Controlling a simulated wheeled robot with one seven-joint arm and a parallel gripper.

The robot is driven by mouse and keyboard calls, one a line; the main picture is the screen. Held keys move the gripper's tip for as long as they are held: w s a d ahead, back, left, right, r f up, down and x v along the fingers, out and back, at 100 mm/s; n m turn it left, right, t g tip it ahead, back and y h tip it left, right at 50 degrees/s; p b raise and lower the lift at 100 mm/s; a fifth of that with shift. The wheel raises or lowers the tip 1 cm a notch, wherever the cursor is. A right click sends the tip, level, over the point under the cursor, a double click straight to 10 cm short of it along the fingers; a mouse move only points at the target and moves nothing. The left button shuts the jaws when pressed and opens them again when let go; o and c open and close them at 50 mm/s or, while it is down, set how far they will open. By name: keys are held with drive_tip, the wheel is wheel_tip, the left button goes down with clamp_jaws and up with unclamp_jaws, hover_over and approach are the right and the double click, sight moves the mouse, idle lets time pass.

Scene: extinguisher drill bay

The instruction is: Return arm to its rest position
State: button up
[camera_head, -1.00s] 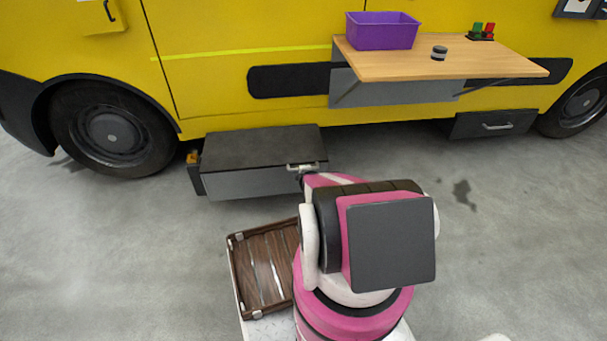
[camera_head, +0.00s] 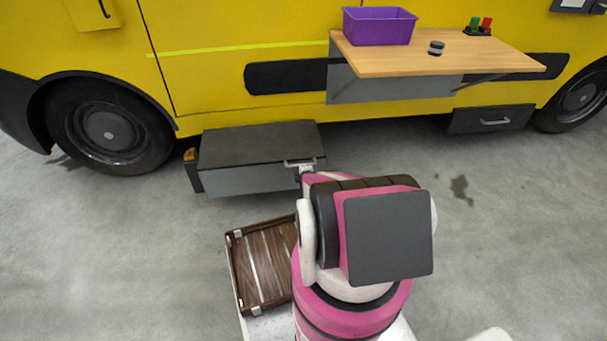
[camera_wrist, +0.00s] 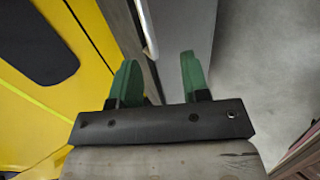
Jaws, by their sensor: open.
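My gripper shows in the wrist view with two green fingers (camera_wrist: 158,82) spread apart and nothing between them. A grey drawer or step box (camera_head: 262,158) with a dark top juts out from the lower side of the yellow truck. Its silver handle (camera_head: 300,163) is at the front right of the top. The handle also shows in the wrist view (camera_wrist: 147,28), just beyond the fingers and apart from them. In the head view my arm (camera_head: 365,240) reaches toward the box and hides the gripper.
A wooden shelf (camera_head: 490,62) on the yellow truck (camera_head: 215,60) holds a purple bin (camera_head: 379,26), a small dark-and-grey cylinder (camera_head: 436,47) and red and green items (camera_head: 479,27). A brown slatted crate (camera_head: 262,265) sits beside my arm. A closed drawer (camera_head: 491,119) is at right.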

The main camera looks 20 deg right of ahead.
idle(0.4)
drive_tip(key=s+a+r+m+g+y, duration=0.1)
drive_tip(key=s+a+r+m+g, duration=0.2)
drive_tip(key=a+r+m+g, duration=0.2)
drive_tip(key=s+a+r+m+g+y, duration=0.1)
drive_tip(key=s+a+r+m+g, duration=0.2)
drive_tip(key=a+r+m+g, duration=0.3)
drive_tip(key=shift+s+a+r+m, duration=0.25)
drive_tip(key=shift+a+r+m, duration=0.55)
drive_tip(key=shift+r+m, duration=2)
drive_tip(key=shift+r+n, duration=0.35)
drive_tip(key=shift+n, duration=0.05)
